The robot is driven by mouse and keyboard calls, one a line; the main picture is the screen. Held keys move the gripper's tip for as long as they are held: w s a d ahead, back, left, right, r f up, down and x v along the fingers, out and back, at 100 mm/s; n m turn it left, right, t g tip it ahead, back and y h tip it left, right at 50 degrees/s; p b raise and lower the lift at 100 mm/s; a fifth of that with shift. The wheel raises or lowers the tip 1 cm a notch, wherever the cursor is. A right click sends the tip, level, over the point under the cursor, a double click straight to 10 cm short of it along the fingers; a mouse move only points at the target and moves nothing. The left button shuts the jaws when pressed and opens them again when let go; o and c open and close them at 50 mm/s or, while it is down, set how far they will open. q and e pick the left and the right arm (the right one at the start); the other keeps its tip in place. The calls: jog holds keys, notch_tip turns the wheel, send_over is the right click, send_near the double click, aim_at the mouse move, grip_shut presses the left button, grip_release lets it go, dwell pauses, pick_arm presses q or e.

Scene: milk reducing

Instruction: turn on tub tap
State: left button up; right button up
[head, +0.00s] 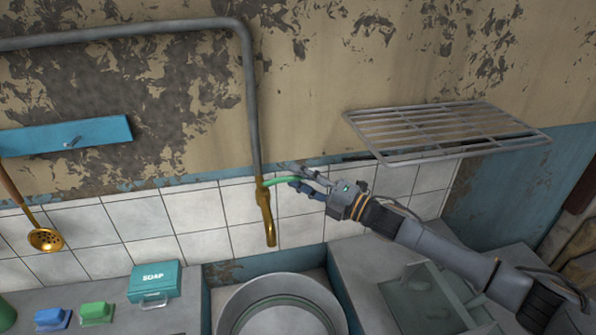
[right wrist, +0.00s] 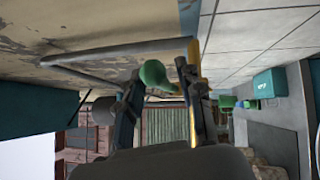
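The brass tap (head: 265,215) hangs from the end of a grey wall pipe, with its spout over the tub (head: 228,309). Its green lever handle (head: 280,181) points right, towards my right gripper (head: 303,179). The gripper is open, with its fingers reaching left at the handle. In the right wrist view the rounded green handle (right wrist: 154,74) shows between the two fingertips of the gripper (right wrist: 160,70), with a gap beside it. I cannot tell whether a finger touches it. Part of the brass tap (right wrist: 193,50) shows behind the right finger. My left gripper is not in view.
A metal rack (head: 440,130) juts from the wall above my right arm. The grey pipe (head: 251,100) runs down the wall to the tap. A teal soap box (head: 155,281), blue sponge (head: 52,318) and green sponge (head: 97,313) lie left of the tub. A ladle (head: 46,239) hangs far left.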

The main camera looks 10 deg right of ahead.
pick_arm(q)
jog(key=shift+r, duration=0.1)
pick_arm(e)
jog(key=shift+w+a, duration=0.25)
jog(key=shift+w, duration=0.05)
grip_shut()
jog(key=shift+s, duration=0.1)
